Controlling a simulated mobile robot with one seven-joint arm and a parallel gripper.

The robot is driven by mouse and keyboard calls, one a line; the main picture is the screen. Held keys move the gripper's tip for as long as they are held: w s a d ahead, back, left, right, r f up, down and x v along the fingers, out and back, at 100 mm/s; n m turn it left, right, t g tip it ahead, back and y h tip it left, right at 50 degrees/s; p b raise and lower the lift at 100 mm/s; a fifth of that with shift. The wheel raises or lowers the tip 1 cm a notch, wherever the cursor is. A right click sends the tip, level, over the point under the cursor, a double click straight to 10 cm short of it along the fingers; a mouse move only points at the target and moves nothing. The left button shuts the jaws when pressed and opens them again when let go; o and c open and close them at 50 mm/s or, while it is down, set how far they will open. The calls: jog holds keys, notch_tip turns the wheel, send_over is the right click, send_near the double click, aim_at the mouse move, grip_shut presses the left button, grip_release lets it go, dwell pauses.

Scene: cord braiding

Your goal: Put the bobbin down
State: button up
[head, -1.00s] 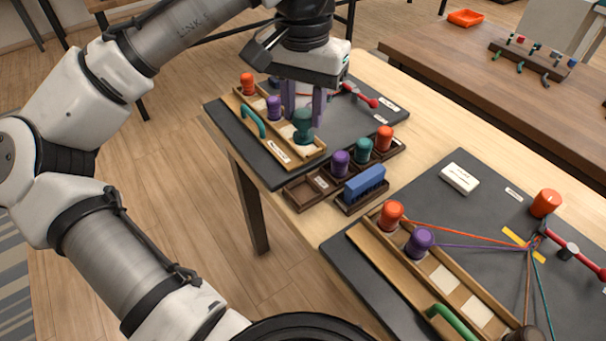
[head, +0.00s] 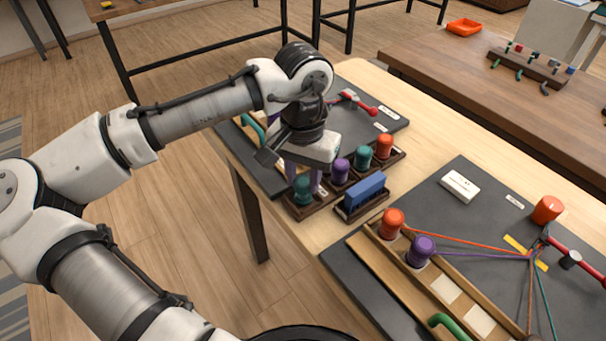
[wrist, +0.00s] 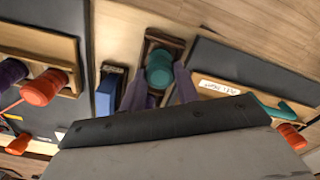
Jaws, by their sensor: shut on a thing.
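A teal bobbin (head: 302,190) is between the two purple fingers of my gripper (head: 304,178), which is shut on it. The bobbin stands upright over the near-left compartment of the dark wooden tray (head: 330,197); I cannot tell whether it touches the compartment floor. In the wrist view the teal bobbin (wrist: 160,70) shows between the fingers, over a brown compartment (wrist: 165,42). A purple bobbin (head: 340,171), another teal bobbin (head: 363,157) and an orange bobbin (head: 384,147) stand in the tray's other compartments.
A blue block in a dark holder (head: 364,190) stands close to the tray's right side. A second board (head: 450,210) at right carries orange and purple bobbins with stretched cords. My arm hides most of the far board's wooden rack. Bare tabletop (head: 420,150) lies between the boards.

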aim_at(303, 181)
jog(key=shift+f, duration=0.1)
jog(key=shift+f, duration=0.3)
jog(key=o, duration=1)
jog(key=shift+r, duration=0.1)
jog(key=shift+r, duration=0.1)
notch_tip(303, 181, up, 12)
jog(key=shift+r, duration=0.25)
